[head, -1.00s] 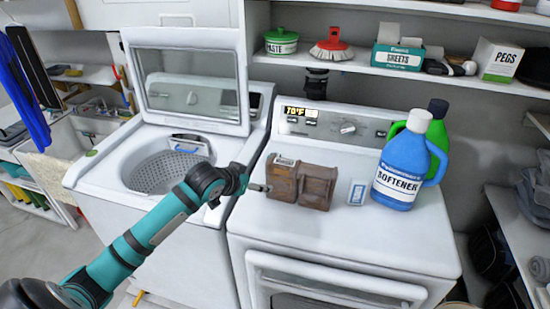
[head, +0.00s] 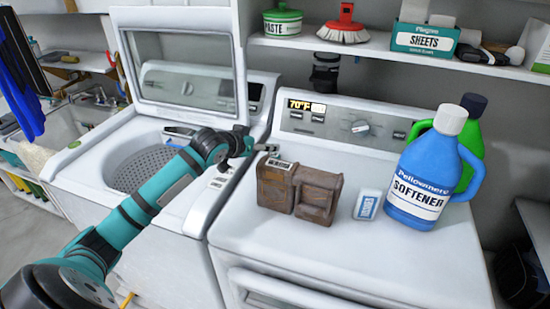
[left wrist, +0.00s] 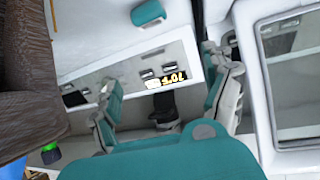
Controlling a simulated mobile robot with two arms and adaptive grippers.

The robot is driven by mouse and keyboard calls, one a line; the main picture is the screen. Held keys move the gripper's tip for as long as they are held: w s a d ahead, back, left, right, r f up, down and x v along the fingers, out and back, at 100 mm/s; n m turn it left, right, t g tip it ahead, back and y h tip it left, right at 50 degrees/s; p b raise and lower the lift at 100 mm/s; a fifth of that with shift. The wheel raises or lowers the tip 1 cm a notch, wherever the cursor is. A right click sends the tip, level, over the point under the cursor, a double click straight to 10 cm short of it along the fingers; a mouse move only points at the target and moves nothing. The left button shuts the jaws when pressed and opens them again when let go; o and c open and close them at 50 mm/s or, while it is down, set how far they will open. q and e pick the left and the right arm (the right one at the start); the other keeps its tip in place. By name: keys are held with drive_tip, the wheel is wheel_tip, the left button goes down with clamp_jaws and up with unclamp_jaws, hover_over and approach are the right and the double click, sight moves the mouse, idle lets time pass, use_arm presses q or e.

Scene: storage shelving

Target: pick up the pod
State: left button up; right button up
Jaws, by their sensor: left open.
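My left gripper (head: 266,149) is at the upper left of the brown object, apart from the packet. In the left wrist view its two fingers stand apart with nothing between them (left wrist: 162,80), and the dryer's display panel shows beyond. The brown object fills the left of that view. I cannot make out the packet there. My right gripper is not in view.
The brown object stands between my left gripper and the packet. A green bottle (head: 471,135) stands behind the softener. A shelf (head: 380,62) with a sheets box (head: 424,40) hangs above the dryer. The dryer's front top (head: 350,255) is clear. The washer lid (head: 180,60) is up.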

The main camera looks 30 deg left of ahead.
use_arm(q)
drive_tip(key=f, duration=0.5)
drive_tip(key=shift+s+d+p, duration=0.1)
drive_tip(key=shift+s+p, duration=0.2)
drive_tip(key=shift+s, duration=0.1)
drive_tip(key=shift+w+f, duration=0.2)
drive_tip(key=shift+w, duration=0.35)
drive_tip(key=shift+p+x, duration=0.45)
drive_tip(key=shift+x, duration=3)
drive_tip(key=shift+s, duration=0.1)
drive_tip(key=c, duration=1.2)
